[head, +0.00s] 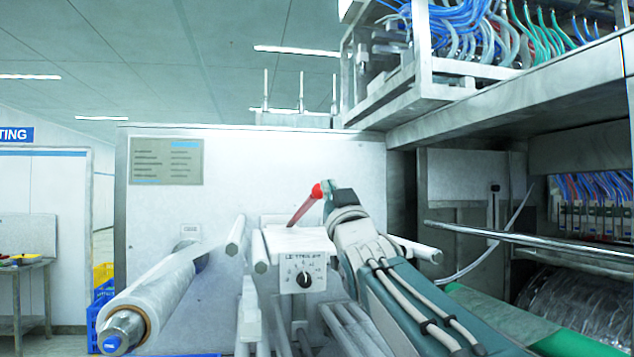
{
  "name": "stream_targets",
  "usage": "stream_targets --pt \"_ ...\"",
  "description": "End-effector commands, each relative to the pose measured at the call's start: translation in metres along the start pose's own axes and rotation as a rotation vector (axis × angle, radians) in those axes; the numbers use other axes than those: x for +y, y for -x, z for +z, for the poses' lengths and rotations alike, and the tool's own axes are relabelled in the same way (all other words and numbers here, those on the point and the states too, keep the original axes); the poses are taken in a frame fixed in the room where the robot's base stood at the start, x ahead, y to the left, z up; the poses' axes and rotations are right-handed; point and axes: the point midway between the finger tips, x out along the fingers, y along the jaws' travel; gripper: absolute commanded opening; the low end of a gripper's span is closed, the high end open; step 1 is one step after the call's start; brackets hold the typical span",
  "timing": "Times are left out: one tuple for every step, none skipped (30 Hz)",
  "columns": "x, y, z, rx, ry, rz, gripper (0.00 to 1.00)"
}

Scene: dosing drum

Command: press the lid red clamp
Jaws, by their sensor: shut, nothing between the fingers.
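The red clamp (303,208) is a slanted red lever with a rounded red knob at its upper end. It stands above a pale box with a dial (297,243), near the middle of the head view. Its lower end goes out of sight behind the box top. My gripper (330,190) is shut and empty, at the end of my arm, which comes in from the lower right. The gripper's tip is right beside the knob on its right side. I cannot tell whether they touch. The lid itself cannot be made out.
A film roll (160,297) lies at the lower left, with metal rollers beside the dial box. A large white panel (245,175) stands behind. A metal frame with blue and green hoses (480,35) overhangs the upper right. A long metal rod (530,239) crosses at right.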

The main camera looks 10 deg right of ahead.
Motion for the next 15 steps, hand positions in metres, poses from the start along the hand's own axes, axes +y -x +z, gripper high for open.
stream_targets --pt "0.0 -0.001 0.0 0.0 0.0 0.0 0.0" --pt "0.0 -0.002 0.0 -0.001 0.0 0.0 0.0" --pt "0.0 -0.004 0.001 -0.001 0.0 0.0 0.0" --pt "0.0 -0.006 0.001 -0.001 0.0 0.0 0.0" --pt "0.0 -0.009 0.001 0.0 0.0 0.0 0.0" --pt "0.0 -0.013 0.0 0.001 0.0 0.0 0.0" --pt "0.0 -0.017 0.001 -0.001 -0.001 -0.001 0.0" --pt "0.0 -0.02 0.001 -0.001 -0.001 0.0 0.0" --pt "0.0 -0.025 0.001 -0.001 -0.001 0.0 0.0" --pt "0.0 -0.029 0.001 0.0 -0.001 -0.001 0.0" --pt "0.0 -0.033 0.001 0.0 0.0 -0.001 0.0" --pt "0.0 -0.037 0.001 -0.001 0.0 -0.001 0.0" --pt "0.0 -0.041 0.001 -0.001 0.0 -0.001 0.0" --pt "0.0 -0.044 0.001 0.0 0.0 -0.001 0.0" --pt "0.0 -0.048 0.002 -0.002 0.0 0.0 0.0"
